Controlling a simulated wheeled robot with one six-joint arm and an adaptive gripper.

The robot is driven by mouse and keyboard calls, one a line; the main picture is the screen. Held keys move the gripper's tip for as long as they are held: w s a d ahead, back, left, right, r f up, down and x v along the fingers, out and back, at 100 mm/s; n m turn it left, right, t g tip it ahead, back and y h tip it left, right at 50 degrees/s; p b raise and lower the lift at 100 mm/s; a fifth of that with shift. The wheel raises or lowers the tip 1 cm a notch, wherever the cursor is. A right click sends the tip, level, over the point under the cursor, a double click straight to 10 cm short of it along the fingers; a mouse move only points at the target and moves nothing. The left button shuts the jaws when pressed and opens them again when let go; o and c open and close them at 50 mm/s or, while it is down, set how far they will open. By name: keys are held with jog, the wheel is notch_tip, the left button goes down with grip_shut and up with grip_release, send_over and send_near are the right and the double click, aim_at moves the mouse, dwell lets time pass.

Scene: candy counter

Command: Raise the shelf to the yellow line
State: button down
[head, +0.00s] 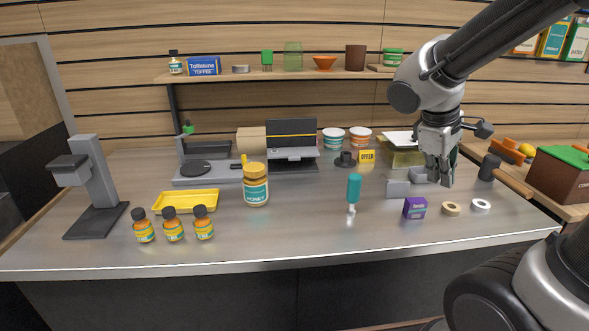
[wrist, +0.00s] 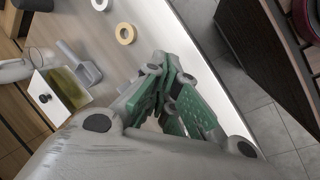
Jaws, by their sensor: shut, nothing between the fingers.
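A dark upright panel (head: 291,126) with a thin yellow line (head: 291,135) across it stands at the back middle of the counter. A grey shelf-like piece (head: 292,154) sits in front of it, below the yellow line. Its details are too small to tell. My gripper (head: 440,180) hangs over the right part of the counter, well to the right of the panel. In the wrist view my gripper (wrist: 163,72) shows green-padded fingers, shut and empty. Neither the panel nor the yellow line shows in the wrist view.
A honey jar (head: 256,188), a teal-handled tool (head: 353,190), a purple box (head: 414,208) and tape rolls (head: 451,209) stand on the counter. A wall shelf (head: 270,76) runs above. The front middle is clear.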

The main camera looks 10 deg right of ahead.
jog(key=w+a+n+t+h, duration=0.3)
jog(key=w+n, duration=0.4)
jog(key=w, duration=0.4)
jog(key=n+t+y, duration=0.6)
jog(key=n+y, duration=0.1)
jog(key=n, duration=1.5)
send_near(293, 154)
jog(key=s+f, duration=0.2)
jog(key=s, duration=0.4)
jog(key=x, duration=1)
jog(key=shift+f, duration=0.1)
